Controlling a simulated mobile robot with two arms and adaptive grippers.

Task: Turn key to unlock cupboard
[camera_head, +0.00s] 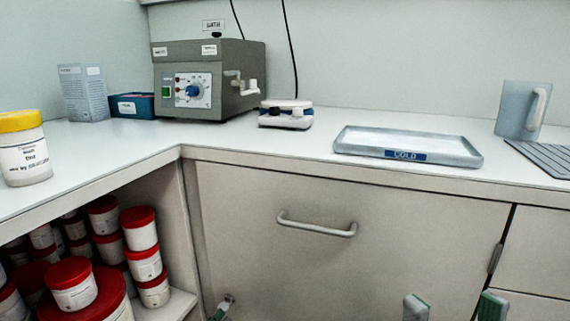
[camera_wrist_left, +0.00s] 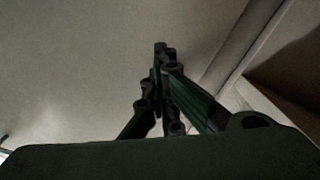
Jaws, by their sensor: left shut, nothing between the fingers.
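The cupboard door (camera_head: 390,245) is a closed, pale panel under the counter, with a horizontal bar handle (camera_head: 317,229). My left gripper (camera_head: 225,301) is at the bottom edge of the head view, in front of the door's lower left part. In the left wrist view its fingers (camera_wrist_left: 164,52) are together and empty, in front of a plain pale surface. I cannot make out a key or a lock in either view. My right gripper (camera_head: 452,303) shows two fingertips set well apart at the bottom right, with nothing between them.
The open shelf at left holds several red-lidded tubs (camera_head: 138,228). On the counter stand a yellow-lidded tub (camera_head: 22,150), a grey machine (camera_head: 205,75), a small white device (camera_head: 286,115) and a tray (camera_head: 350,148) labelled COLD. A hinge (camera_head: 495,258) is at the door's right edge.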

